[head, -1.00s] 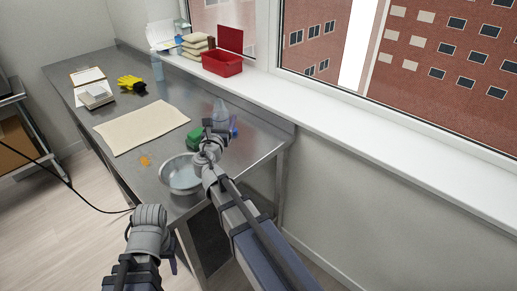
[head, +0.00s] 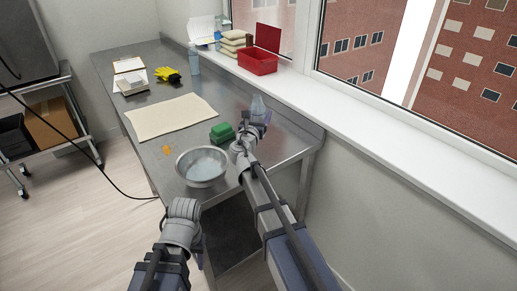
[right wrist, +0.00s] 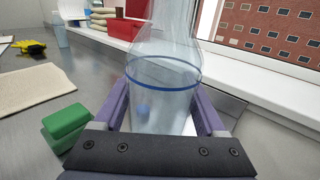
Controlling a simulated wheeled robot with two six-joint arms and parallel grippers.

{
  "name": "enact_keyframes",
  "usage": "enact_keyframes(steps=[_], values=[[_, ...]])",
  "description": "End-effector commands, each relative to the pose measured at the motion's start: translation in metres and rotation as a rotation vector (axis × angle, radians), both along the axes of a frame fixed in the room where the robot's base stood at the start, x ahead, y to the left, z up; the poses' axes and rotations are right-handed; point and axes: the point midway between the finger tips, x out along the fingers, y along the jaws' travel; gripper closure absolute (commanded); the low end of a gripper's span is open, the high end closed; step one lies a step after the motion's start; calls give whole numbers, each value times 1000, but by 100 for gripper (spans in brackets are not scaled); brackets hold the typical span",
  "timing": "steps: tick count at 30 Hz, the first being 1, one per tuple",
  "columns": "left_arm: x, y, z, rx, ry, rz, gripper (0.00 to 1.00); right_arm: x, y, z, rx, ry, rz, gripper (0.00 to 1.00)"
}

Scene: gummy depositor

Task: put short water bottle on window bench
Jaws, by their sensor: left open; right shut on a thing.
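The clear short water bottle (right wrist: 165,85) with a blue band stands upright between the purple fingers of my right gripper (right wrist: 163,110). In the head view the bottle (head: 258,104) shows above my right gripper (head: 256,122), over the right rear part of the steel table. The gripper is shut on it. The bottle's bottom is hidden, so I cannot tell if it touches the table. The white window bench (head: 400,148) runs along the window, right of the bottle and apart from it. My left gripper (head: 198,250) is open, low in front of the table and partly hidden by its wrist.
A metal bowl (head: 202,167) and a green block (head: 222,132) are left of my right gripper. A beige mat (head: 170,117), yellow gloves (head: 168,75) and a red box (head: 257,65) lie farther back. The bench's near stretch is clear.

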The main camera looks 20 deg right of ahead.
Motion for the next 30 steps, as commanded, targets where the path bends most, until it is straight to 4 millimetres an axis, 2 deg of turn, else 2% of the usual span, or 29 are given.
enact_keyframes(steps=[1, 9, 19, 27, 30], values=[[0, 0, -11, 0, 0, 0, 50, 0, 0, -11, 0, 0, 0, 100], [0, 0, -52, 0, 0, -1, 50, 0, 0, -52, 0, 0, 0, 100], [0, 0, -60, 0, 0, -1, 50, 0, 0, -60, 0, 0, 0, 100], [0, 0, -92, 0, 0, -1, 50, 0, 0, -92, 0, 0, 0, 100], [0, 0, -96, 0, 0, -1, 50, 0, 0, -96, 0, 0, 0, 100]])
